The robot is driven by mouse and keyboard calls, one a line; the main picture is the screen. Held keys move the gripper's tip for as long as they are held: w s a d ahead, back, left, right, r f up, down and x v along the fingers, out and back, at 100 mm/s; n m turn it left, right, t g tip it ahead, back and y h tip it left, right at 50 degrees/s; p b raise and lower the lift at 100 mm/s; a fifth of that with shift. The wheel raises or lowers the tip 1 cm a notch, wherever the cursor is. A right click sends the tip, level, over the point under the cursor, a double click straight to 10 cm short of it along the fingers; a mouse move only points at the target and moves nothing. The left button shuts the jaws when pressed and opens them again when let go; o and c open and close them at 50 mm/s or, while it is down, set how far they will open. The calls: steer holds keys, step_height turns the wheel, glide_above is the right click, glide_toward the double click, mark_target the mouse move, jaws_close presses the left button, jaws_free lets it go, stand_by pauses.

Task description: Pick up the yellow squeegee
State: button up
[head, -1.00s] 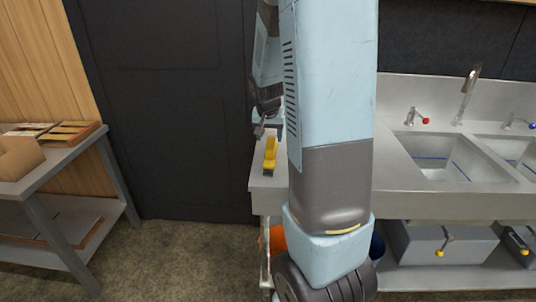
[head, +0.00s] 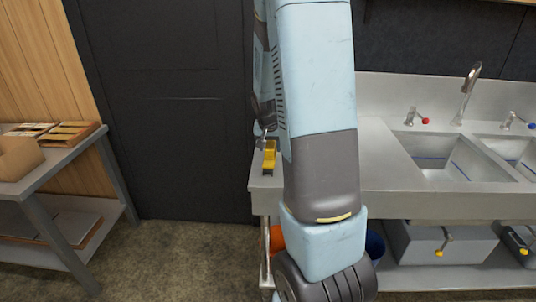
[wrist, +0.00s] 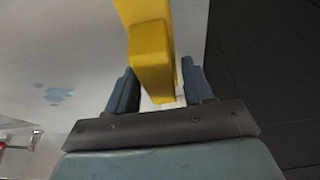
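The yellow squeegee (head: 269,157) is on the left end of the steel counter in the head view. In the wrist view its yellow body (wrist: 152,55) runs from the top edge down between my fingers. My gripper (wrist: 160,70) is open, with one blue-grey finger on each side of the squeegee. In the head view my own arm mostly hides the gripper, which is just above the squeegee.
The steel counter (head: 400,203) carries two sink basins (head: 450,158) and a tap (head: 468,90) on the right. A dark door (head: 165,130) stands behind. A side table (head: 60,165) with a cardboard box (head: 18,156) is at the left. An orange bucket (head: 277,239) is below the counter.

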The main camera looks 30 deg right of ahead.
mark_target(271, 142)
steer(key=c, duration=0.9)
steer(key=shift+r, duration=0.55)
step_height(271, 142, up, 2)
steer(key=shift+s+r, duration=0.15)
steer(key=shift+r, duration=0.1)
steer(key=s+a+r, duration=0.1)
steer(key=s+r, duration=0.8)
steer(key=s, duration=0.4)
steer(key=shift+s+a+r, duration=0.2)
steer(key=shift+s+a, duration=0.1)
